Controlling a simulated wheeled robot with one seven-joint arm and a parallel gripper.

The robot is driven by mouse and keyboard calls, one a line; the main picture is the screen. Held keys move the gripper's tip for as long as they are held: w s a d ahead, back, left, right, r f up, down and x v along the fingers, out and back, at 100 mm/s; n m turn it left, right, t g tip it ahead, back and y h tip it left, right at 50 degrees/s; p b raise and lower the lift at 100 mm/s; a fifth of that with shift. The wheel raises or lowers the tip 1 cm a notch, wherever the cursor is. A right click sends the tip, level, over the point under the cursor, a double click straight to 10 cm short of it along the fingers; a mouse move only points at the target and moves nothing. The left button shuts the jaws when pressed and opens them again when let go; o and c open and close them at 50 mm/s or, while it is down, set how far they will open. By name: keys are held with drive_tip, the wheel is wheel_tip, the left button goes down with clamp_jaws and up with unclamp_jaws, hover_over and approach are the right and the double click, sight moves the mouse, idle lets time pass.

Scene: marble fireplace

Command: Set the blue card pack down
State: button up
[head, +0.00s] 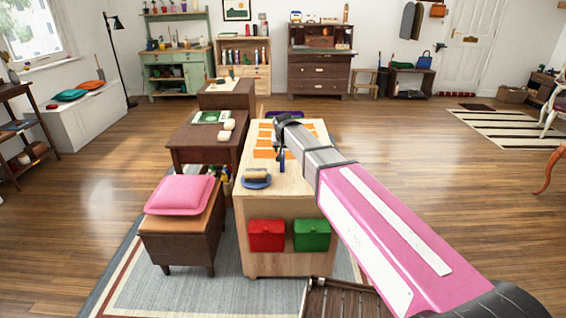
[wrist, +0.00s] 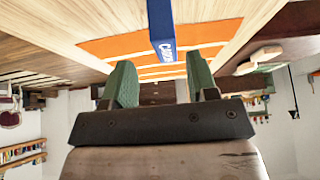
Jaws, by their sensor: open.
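The blue card pack (wrist: 162,30) shows in the wrist view, with white lettering on its side. It lies between and just past the fingertips of my gripper (wrist: 160,62), and one end is cut off by the frame's top edge. The green-padded fingers are apart, with a visible gap on each side of the pack. In the head view, the pack (head: 282,161) is a small blue upright shape at the wooden counter (head: 297,187), under my gripper (head: 281,145). I cannot tell whether its base touches the counter.
Orange rectangles (head: 264,154) lie on the counter top. A blue plate (head: 257,184) with a tan roll is at the counter's left edge. Red (head: 266,236) and green (head: 312,236) boxes are at its front. A pink-cushioned stool (head: 180,195) stands left.

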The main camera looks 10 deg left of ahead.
drive_tip(key=x, duration=0.5)
drive_tip(key=shift+a+f, duration=0.35)
clamp_jaws()
